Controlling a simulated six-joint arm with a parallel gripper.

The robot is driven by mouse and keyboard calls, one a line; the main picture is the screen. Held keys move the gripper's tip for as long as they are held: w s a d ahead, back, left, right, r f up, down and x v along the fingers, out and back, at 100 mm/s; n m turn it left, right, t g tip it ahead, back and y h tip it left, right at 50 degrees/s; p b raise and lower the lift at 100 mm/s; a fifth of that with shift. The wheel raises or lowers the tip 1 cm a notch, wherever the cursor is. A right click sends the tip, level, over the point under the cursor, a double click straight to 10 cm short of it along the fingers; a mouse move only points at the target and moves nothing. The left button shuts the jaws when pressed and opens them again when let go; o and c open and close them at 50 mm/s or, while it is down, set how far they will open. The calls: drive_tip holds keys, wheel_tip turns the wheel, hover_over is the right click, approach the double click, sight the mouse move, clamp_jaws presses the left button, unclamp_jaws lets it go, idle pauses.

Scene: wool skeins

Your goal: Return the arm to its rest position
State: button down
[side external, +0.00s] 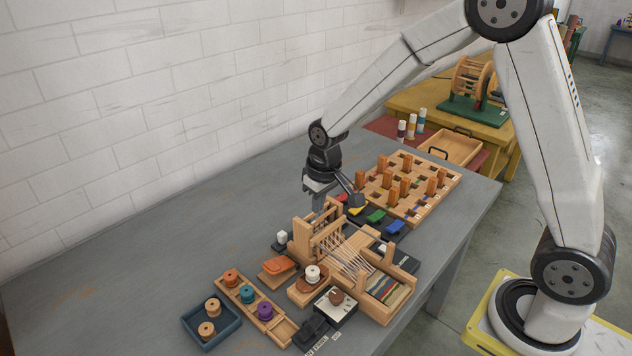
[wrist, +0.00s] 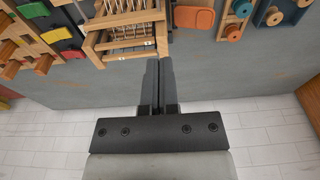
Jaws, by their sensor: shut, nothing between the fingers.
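My gripper (side external: 319,198) is over the far side of the grey table (side external: 140,240), beside the back end of the wooden loom (side external: 345,255). It points downward. In the wrist view my gripper (wrist: 161,65) has its two dark fingers together with nothing between them. The loom's frame (wrist: 125,20) shows just beyond the fingertips, up and to the left. I cannot tell how high the fingertips are above the table.
A wooden peg board (side external: 440,190) with several upright blocks stands right of my gripper, with coloured pieces (side external: 376,216) before it. Spools on a wooden rack (side external: 265,310) and a blue tray (side external: 212,335) lie at front. The table's left part is clear; a white brick wall (side external: 150,110) runs behind.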

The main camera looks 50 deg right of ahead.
drive_tip(key=s+r+t, duration=0.1)
drive_tip(key=s, duration=1.4)
drive_tip(key=shift+s+d+r, duration=0.25)
drive_tip(key=shift+d+r, duration=0.05)
drive_tip(key=shift+c, duration=2.4)
unclamp_jaws()
drive_tip(key=shift+r, duration=0.15)
drive_tip(key=shift+o, duration=0.2)
drive_tip(key=shift+w+r, duration=0.15)
drive_tip(key=shift+r, duration=2.3)
drive_tip(key=m+g, duration=0.3)
drive_tip(key=m, duration=1.5)
hover_over(282, 233)
wheel_tip(282, 233, down, 18)
drive_tip(key=shift+f, duration=0.25)
